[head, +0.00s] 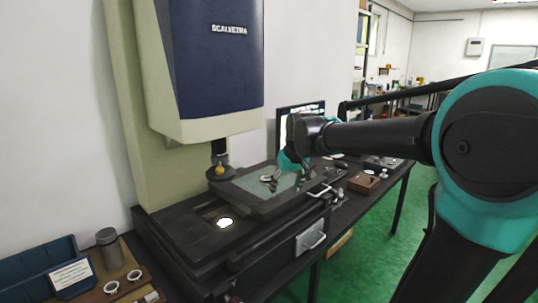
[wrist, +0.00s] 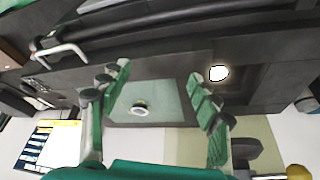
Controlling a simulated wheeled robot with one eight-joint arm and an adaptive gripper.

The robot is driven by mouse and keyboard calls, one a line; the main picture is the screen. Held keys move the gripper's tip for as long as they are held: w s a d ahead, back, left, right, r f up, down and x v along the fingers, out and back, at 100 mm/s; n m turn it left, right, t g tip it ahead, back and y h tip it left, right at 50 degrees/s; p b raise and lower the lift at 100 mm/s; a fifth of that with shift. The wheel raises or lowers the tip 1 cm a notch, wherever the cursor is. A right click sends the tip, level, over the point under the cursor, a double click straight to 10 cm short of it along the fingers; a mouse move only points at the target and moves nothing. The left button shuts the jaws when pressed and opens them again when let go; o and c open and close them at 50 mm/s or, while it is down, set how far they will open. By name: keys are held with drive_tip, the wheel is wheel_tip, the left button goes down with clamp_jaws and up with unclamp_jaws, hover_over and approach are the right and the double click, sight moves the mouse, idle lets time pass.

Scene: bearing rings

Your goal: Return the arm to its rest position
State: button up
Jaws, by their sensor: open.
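My gripper (head: 296,176) hangs over the right part of the measuring machine's stage in the head view, at the end of my outstretched dark arm. In the wrist view its green-padded fingers (wrist: 162,88) are spread wide with nothing between them. A small pale bearing ring (wrist: 139,108) lies on the glass plate (wrist: 163,92), beyond the fingertips and apart from them. The same ring shows in the head view (head: 267,178), just left of my gripper.
The measuring machine's head (head: 212,60) and lens (head: 219,168) stand left of my gripper. A monitor (head: 297,112) is behind it. Two rings (head: 112,287) sit on a wooden board at lower left, by a grey cylinder (head: 107,249) and blue bin (head: 38,262). Green floor is open at right.

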drive_tip(key=s+d+f+m, duration=0.2)
drive_tip(key=s+d+f, duration=0.4)
drive_tip(key=s+f, duration=0.4)
drive_tip(key=s+d+f+m+h, duration=0.1)
drive_tip(key=s+d+f+m, duration=0.1)
drive_tip(key=s+d+f, duration=0.5)
drive_tip(key=s+f, duration=0.3)
drive_tip(key=f, duration=0.1)
drive_tip(key=shift+s+d+f+h, duration=0.3)
